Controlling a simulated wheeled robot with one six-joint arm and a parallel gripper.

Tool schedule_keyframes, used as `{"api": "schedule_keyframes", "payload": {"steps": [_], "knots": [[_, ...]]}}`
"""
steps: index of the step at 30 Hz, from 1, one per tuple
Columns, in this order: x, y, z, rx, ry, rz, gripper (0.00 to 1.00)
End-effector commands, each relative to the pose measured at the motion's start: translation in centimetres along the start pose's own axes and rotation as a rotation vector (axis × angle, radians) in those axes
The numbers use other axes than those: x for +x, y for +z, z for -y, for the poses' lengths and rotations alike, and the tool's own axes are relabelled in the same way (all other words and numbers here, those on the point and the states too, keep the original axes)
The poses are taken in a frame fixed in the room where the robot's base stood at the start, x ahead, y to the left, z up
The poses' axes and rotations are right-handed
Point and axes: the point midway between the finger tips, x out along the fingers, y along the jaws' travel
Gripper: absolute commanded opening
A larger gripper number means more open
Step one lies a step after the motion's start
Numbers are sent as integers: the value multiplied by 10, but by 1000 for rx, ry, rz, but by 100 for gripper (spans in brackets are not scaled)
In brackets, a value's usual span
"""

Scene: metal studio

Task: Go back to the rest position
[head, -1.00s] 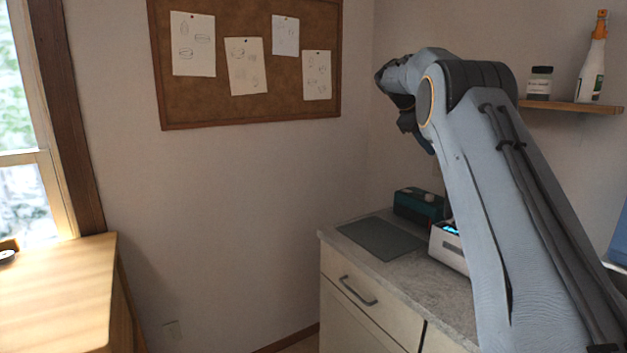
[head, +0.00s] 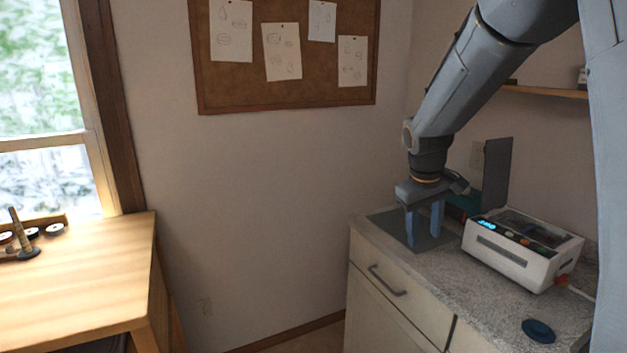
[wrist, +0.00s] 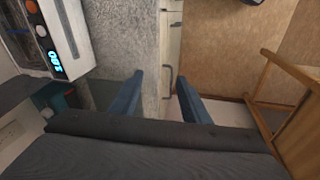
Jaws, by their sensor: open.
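My gripper (head: 424,226) is open and empty, with its two blue fingers apart and pointing down over the dark mat on the counter in the head view. In the wrist view my gripper (wrist: 160,95) shows both fingers with nothing between them, above the counter's front edge. My arm comes down from the upper right of the head view. I cannot tell whether the fingertips touch the mat.
A teal box (head: 462,204) is behind. A dark blue disc (head: 538,330) lies at front right. A wooden table (head: 80,270) stands at left.

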Motion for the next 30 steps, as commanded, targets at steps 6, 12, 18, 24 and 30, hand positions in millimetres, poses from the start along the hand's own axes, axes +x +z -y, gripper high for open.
{"api": "schedule_keyframes", "payload": {"steps": [6,12,18,24,30], "knots": [[13,83,69,119,-95,15,43],[22,158,120,233,-156,37,43],[27,202,146,302,-183,53,43],[28,210,151,317,-188,56,43],[28,209,151,316,-187,56,43]]}}
